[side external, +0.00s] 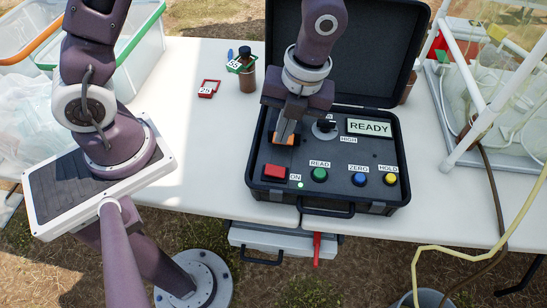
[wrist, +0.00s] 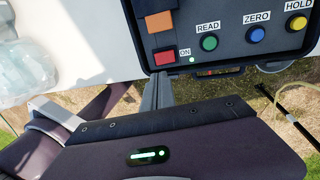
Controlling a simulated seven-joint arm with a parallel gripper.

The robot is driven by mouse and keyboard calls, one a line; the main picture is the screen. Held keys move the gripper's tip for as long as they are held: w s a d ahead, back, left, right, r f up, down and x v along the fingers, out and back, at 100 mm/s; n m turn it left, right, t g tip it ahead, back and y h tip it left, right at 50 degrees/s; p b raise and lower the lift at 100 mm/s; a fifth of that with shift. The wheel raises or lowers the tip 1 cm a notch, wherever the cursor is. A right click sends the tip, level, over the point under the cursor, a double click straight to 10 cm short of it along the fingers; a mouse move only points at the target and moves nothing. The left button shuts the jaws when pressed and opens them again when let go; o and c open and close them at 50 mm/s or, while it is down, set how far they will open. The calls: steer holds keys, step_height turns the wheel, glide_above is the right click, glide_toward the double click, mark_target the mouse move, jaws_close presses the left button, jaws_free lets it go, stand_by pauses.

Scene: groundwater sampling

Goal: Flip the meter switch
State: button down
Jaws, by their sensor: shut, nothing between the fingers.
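The meter (side external: 320,190) is an open black case on the white table, and its display (side external: 369,127) reads READY. Its red switch (side external: 275,172) sits at the front left of the panel, beside the ON label; it also shows in the wrist view (wrist: 164,57). A small green light (side external: 300,184) by the label is lit. My gripper (side external: 282,140) is shut and empty over the left of the panel, behind the switch in the side view. Its fingers partly hide an orange block (side external: 287,139). In the wrist view the fingertips (wrist: 160,76) appear just below the switch; contact cannot be told.
Green (side external: 320,174), blue (side external: 360,179) and yellow (side external: 390,179) buttons line the panel's front. A dark knob (side external: 325,126) stands beside my fingers. The raised lid (side external: 385,50) is behind.

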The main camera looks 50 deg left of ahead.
mark_target(276, 171)
steer(key=f, duration=0.3)
steer(key=s+a+f, duration=0.1)
steer(key=f, duration=0.7)
steer(key=shift+s+a, duration=0.25)
steer(key=shift+s, duration=0.05)
steer(key=shift+s+a+f, duration=0.2)
steer(key=shift+f, duration=0.1)
steer(key=shift+w+d+r, duration=0.1)
steer(key=shift+w+d, duration=0.5)
steer(key=shift+w, duration=0.05)
steer(key=shift+d, duration=0.1)
steer(key=shift+r, duration=0.1)
step_height(276, 171, up, 14)
steer(key=w, duration=0.1)
steer(key=shift+d, duration=0.45)
